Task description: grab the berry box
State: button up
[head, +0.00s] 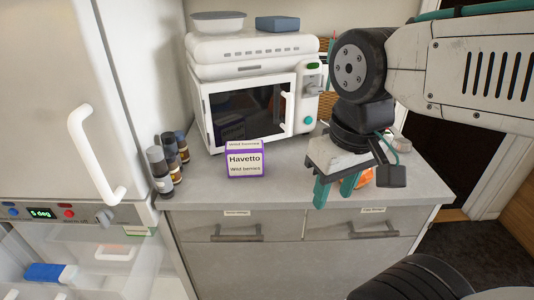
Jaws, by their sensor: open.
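The berry box (245,160) is a small purple and white box labelled "Havetto Wild berries". It stands upright on the grey counter, in front of the white microwave's door. My gripper (335,190) hangs over the counter's front right part, to the right of the box and clear of it. Its green fingers point down and are apart, with nothing seen between them. An orange thing (366,177) shows partly behind the gripper; what it is cannot be told.
The microwave (197,98) stands behind the box, with a bowl (218,21) and a blue box (278,24) on top. Several dark bottles (160,172) stand at the counter's left, beside the fridge (50,110). The counter (210,192) is bare around the box's front and sides.

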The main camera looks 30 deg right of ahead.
aim_at(244, 159)
jog(key=k, duration=0.6)
jog(key=u, duration=0.5)
jog(key=i, duration=1.05)
jog(key=u, duration=0.3)
